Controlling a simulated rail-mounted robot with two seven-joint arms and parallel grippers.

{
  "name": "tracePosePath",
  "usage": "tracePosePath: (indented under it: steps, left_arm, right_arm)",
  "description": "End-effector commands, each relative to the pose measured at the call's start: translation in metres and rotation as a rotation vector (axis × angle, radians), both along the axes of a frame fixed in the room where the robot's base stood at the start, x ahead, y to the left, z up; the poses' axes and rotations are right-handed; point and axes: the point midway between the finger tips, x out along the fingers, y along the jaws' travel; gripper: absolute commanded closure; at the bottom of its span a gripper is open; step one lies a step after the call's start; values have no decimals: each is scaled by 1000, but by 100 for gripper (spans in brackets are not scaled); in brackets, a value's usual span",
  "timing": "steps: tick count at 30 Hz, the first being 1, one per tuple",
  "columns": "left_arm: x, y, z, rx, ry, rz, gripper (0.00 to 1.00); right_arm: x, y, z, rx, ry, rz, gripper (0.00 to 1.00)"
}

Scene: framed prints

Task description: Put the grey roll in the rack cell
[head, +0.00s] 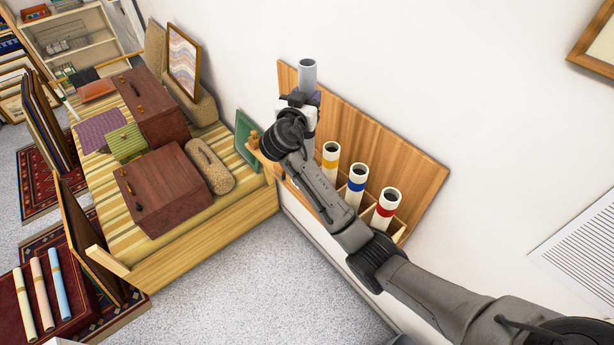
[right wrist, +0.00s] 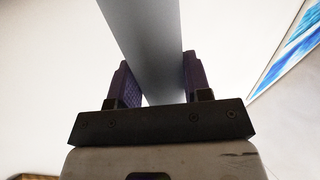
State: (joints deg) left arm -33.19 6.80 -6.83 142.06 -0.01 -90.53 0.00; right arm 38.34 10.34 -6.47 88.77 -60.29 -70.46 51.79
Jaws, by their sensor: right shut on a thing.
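The grey roll (head: 307,74) stands upright at the left end of the wooden wall rack (head: 405,165) in the head view. My right gripper (head: 303,101) is shut around it, below its top end. In the right wrist view the roll (right wrist: 150,45) runs between the two purple-padded fingers of the gripper (right wrist: 160,88). The rack holds three white rolls with a yellow band (head: 330,160), a blue band (head: 355,186) and a red band (head: 386,208). The roll's lower end and the cell below it are hidden behind my right arm. My left gripper is not in view.
A striped daybed (head: 205,235) with brown cases (head: 163,190), cushions and a green box stands left of the rack. Three pale rolls (head: 42,292) lie at lower left. Framed pictures lean nearby. Carpet (head: 265,295) is clear in front.

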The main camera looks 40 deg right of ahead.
Motion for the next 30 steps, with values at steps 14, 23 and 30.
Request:
tracePosePath:
  steps: [14, 23, 30]
  left_arm:
    - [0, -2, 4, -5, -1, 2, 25]
    - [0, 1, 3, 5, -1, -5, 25]
    - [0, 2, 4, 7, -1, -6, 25]
  right_arm:
    - [0, -1, -107, -3, 5, -1, 80]
    - [0, 0, -132, -2, 2, -2, 80]
    - [0, -1, -158, -3, 4, -2, 80]
